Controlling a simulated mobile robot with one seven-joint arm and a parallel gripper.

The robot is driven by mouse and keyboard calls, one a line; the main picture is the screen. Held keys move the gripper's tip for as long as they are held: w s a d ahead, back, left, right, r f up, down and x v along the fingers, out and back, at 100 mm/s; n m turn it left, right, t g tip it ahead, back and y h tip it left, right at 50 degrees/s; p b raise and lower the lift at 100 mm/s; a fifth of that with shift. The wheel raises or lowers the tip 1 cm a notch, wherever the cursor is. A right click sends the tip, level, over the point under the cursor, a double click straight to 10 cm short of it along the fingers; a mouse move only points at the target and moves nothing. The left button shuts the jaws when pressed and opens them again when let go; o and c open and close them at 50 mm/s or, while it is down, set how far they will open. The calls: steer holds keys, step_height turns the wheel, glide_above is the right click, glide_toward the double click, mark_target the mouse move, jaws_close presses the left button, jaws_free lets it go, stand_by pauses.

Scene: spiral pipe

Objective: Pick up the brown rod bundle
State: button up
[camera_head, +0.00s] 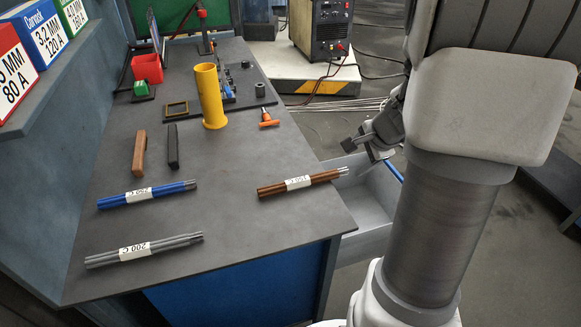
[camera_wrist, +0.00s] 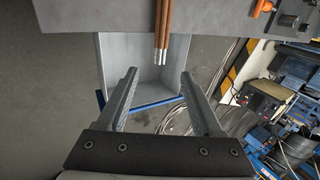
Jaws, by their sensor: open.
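The brown rod bundle (camera_head: 325,180) lies on the grey workbench (camera_head: 240,225) near its right edge, with a white label around its middle and bare silver ends pointing right. In the wrist view the bundle (camera_wrist: 163,25) shows at the top centre, its silver ends overhanging the bench edge. My gripper (camera_head: 365,152) is beyond the bench's right edge, apart from the bundle. In the wrist view my gripper (camera_wrist: 158,75) is open and empty, its two fingers on either side below the line of the rods.
A blue rod bundle (camera_head: 165,191) and a grey rod bundle (camera_head: 170,246) lie to the left. A yellow cylinder (camera_head: 207,95) stands farther back near an orange-handled tool (camera_head: 267,118). An open grey drawer (camera_head: 370,200) juts out below the bench's right edge.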

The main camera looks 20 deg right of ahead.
mark_target(341, 171)
steer(key=shift+a+b+x, duration=0.2)
steer(key=shift+b+x, duration=0.4)
steer(key=shift+x, duration=1.6)
steer(key=shift+a+b+x, duration=0.15)
steer(key=shift+b+x, duration=0.4)
steer(key=shift+x, duration=1.65)
steer(key=shift+c, duration=0.3)
jaws_close()
